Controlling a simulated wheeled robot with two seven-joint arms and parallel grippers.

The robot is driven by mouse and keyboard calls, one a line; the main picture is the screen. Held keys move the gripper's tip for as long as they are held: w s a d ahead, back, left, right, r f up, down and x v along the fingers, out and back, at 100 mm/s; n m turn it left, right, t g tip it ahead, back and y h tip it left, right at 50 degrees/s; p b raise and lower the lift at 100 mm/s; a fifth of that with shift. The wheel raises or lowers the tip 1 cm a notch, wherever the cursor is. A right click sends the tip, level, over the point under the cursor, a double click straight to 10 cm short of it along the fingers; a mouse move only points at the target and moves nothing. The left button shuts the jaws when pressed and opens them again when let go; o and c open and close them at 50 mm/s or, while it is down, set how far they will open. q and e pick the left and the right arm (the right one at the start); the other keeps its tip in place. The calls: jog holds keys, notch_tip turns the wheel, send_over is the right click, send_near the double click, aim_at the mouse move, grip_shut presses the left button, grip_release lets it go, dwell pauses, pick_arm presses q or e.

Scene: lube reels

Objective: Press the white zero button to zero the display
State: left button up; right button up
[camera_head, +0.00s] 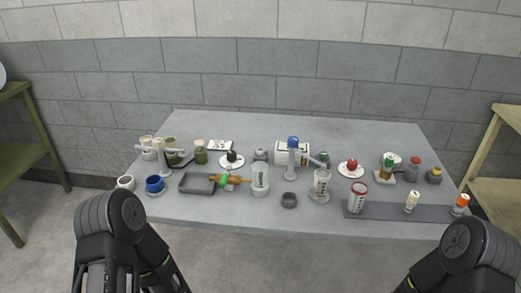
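I cannot make out a button marked zero or a readable display at this size. A small flat white panel with dark marks (220,145) lies at the back left of the table. A white box with dark marks on its front (281,156) stands near the middle, partly behind a blue-topped pump (293,158). Which of these, if either, carries the zero button I cannot tell. Both my arms show only as dark links at the bottom left and bottom right corners, well in front of these things. Neither gripper's fingertips can be seen.
The grey table (300,123) is clear along its back. White discs with a dark knob (232,160) and a red knob (351,168), a grey tray (197,184), an orange-and-green item (229,180), cups and bottles crowd its middle. A dark strip (386,210) lies front right.

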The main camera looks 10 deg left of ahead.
pick_arm(q)
grip_shut()
dwell(1.3)
